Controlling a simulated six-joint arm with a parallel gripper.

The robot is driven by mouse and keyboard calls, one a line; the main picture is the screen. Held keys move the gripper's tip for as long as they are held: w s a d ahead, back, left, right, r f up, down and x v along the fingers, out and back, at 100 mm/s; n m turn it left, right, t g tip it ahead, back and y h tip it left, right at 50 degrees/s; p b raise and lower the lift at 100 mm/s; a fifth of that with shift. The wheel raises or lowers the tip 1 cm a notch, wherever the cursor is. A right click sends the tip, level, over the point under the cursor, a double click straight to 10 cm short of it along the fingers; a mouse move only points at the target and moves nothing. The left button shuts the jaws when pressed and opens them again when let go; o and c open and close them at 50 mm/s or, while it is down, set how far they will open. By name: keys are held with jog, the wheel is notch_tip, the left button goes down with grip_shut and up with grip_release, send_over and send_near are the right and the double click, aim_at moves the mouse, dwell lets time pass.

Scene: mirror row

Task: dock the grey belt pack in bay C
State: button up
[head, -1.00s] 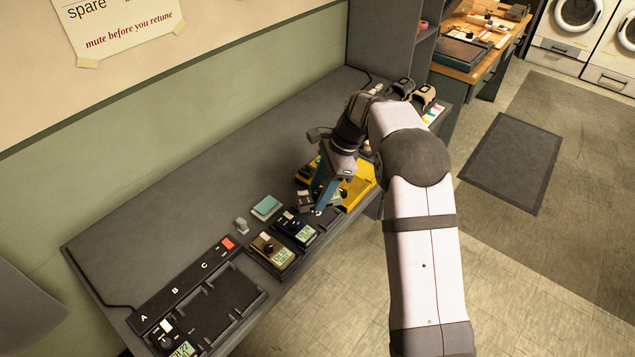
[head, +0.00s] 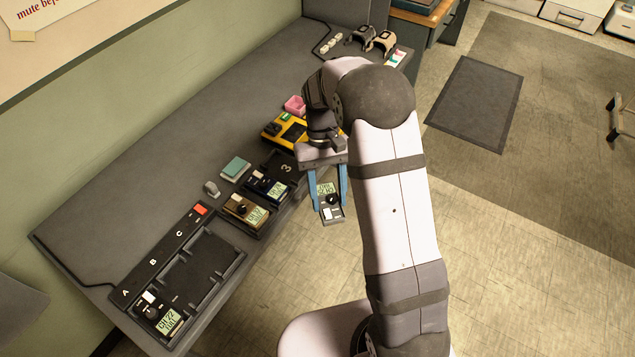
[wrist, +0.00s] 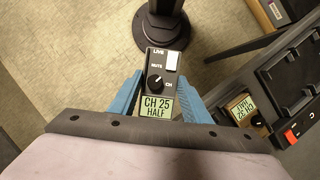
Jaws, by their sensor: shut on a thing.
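My gripper (head: 330,200) is shut on the grey belt pack (head: 331,213), its blue fingers on either side. It holds the pack in the air, beyond the bench's front edge, over the floor. In the wrist view the pack (wrist: 158,72) faces the camera, with a knob, a white switch and a screen reading CH 25 HALF. The dock lettered A, B, C (head: 153,262) lies at the lower left of the head view. Bay C (head: 210,258), at the end near a red block, looks empty. Bay A holds a dark pack (head: 163,314); the middle bay looks empty.
A second rack holds a tan pack (head: 244,210) and a navy pack (head: 266,187), beside an empty bay marked 3 (head: 284,167). A yellow tray (head: 283,131), a teal block (head: 236,169) and a small grey piece (head: 211,188) are nearby.

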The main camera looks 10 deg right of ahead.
jog(key=shift+s+f, duration=0.15)
jog(key=shift+s, duration=0.15)
jog(key=s+a+r+n+h+p, duration=0.1)
jog(key=s+a+r+n+p, duration=0.15)
jog(key=a, duration=0.55)
jog(key=s+a+r+n+h+p, duration=0.1)
jog(key=s+a+r+n+p, duration=0.2)
jog(key=a, duration=0.5)
jog(key=s+a+m+y+p, duration=0.2)
jog(key=s+a+m+p, duration=0.3)
jog(key=s+a, duration=0.55)
jog(key=w+a+f+m+t+y, duration=0.1)
jog(key=w+m+t, duration=0.3)
jog(key=m, duration=1)
jog(key=w+a+m+t+y, duration=0.2)
jog(key=w+m, duration=0.6)
jog(key=m, duration=0.5)
jog(key=shift+f+m+t, duration=0.35)
jog(key=shift+f+t, duration=0.05)
jog(key=shift+t, duration=0.5)
